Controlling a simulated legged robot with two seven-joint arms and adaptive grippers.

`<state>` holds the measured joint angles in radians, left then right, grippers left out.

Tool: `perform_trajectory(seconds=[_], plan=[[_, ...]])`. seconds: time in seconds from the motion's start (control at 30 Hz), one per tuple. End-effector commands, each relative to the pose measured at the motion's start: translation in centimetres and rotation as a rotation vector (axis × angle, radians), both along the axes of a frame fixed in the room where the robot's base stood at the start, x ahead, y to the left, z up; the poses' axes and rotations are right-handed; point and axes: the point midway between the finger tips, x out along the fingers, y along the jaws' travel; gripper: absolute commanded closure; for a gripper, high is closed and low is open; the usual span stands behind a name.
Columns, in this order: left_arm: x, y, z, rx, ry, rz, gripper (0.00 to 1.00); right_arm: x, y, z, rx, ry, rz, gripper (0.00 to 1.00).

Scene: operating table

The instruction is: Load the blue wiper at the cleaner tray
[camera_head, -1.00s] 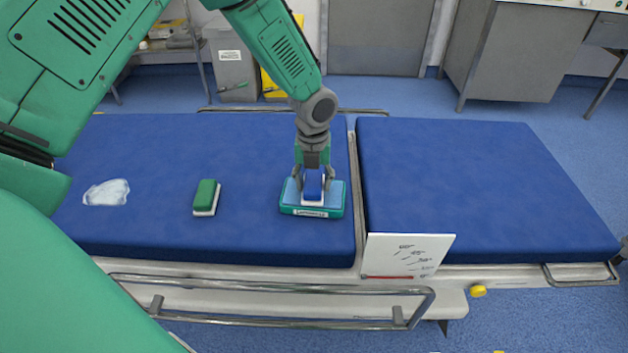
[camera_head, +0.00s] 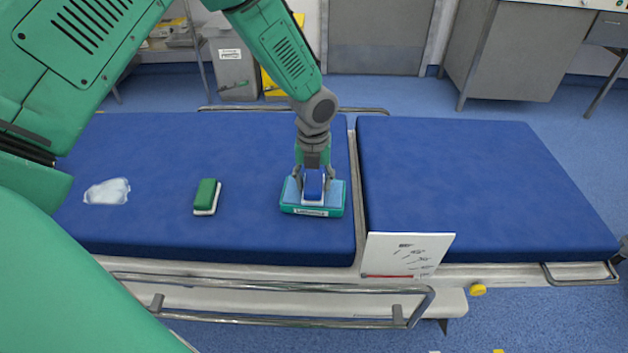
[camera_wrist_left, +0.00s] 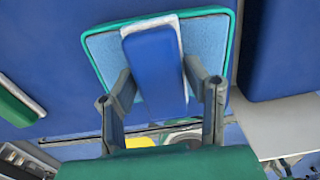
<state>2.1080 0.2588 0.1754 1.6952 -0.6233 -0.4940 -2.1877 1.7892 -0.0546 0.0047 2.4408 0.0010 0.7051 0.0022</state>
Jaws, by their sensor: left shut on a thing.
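The blue wiper (camera_head: 314,184) has a blue top and a white underside. It is at the cleaner tray (camera_head: 312,212), a teal tray with a light blue inside and a label on its front, on the blue table pad. My left gripper (camera_head: 314,178) points down over the tray with its fingers on both sides of the wiper, shut on it. In the left wrist view the wiper (camera_wrist_left: 155,65) lies over the tray's light blue floor (camera_wrist_left: 207,45), between the fingers. I cannot tell whether its underside touches the floor. My right gripper is not in view.
A green wiper (camera_head: 206,196) with a white base lies left of the tray. A crumpled clear-white piece (camera_head: 107,191) lies further left. A white board with marks (camera_head: 406,254) stands at the table's front edge. A metal rail (camera_head: 270,290) runs along the front. The right pad (camera_head: 480,190) is clear.

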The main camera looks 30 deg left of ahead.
Motion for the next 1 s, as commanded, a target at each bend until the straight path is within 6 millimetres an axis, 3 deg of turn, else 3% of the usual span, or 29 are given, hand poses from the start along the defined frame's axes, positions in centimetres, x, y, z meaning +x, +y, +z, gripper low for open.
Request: perform_trajectory(seconds=[1.0], plan=[[-0.1,-0.06,-0.27,-0.001,0.004,0.0,0.81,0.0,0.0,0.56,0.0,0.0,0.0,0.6]])
